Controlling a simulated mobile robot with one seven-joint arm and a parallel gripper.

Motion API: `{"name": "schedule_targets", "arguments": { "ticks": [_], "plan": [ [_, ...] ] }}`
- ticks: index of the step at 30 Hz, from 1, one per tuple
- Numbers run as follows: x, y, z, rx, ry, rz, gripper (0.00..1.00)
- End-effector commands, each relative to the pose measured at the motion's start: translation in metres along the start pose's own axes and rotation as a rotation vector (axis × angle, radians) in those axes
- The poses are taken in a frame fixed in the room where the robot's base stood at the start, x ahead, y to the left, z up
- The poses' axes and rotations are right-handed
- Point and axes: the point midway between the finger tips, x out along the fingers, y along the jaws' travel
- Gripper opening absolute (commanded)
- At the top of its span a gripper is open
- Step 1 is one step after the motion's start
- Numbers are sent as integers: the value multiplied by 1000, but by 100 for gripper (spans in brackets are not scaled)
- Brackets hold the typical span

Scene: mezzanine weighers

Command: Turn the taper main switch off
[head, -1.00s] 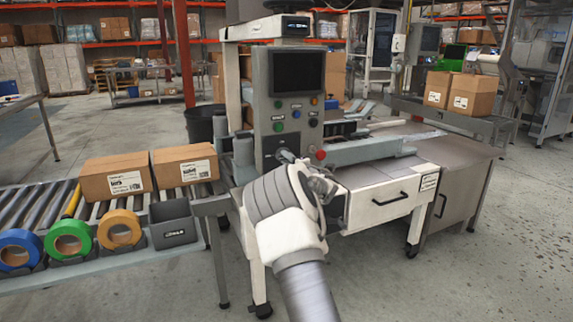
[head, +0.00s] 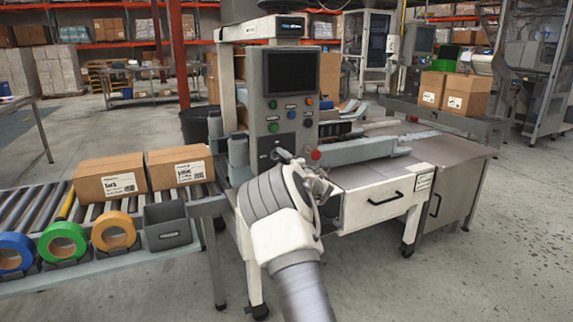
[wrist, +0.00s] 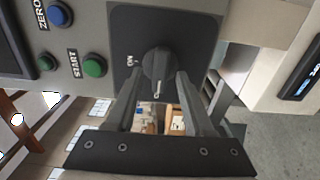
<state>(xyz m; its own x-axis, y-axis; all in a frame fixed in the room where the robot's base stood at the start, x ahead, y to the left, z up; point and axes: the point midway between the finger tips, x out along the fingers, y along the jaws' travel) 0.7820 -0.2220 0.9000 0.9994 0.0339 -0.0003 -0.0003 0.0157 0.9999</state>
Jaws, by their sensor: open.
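The taper main switch (wrist: 157,66) is a dark rotary knob on a black plate, seen close up in the wrist view. An "ON" label is printed to its left in that view. A small pale mark shows below the knob; I cannot tell whether it is on the knob or the plate. My gripper (wrist: 160,84) is open, with one finger on each side of the knob's lower part. I cannot tell whether either finger touches it. In the head view, my gripper (head: 287,157) is at the bottom of the taper's control panel (head: 260,115), and mostly hides the switch.
A green START button (wrist: 95,65) and a blue ZERO button (wrist: 60,14) are left of the switch. A red button (head: 316,155) sits close right of my gripper. A roller conveyor (head: 60,205) with cartons and tape rolls is left. Open floor lies at right front.

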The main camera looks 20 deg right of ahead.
Motion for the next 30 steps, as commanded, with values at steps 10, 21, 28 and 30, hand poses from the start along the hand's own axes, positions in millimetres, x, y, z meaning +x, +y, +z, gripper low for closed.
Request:
{"name": "schedule_targets", "arguments": {
  "ticks": [10,21,28,30],
  "plan": [
    [-37,3,0,3,-1,1,52],
    [-104,2,1,2,-3,0,52],
    [-146,2,1,2,-3,0,52],
    [-156,2,1,1,-2,0,52]
  ]
}}
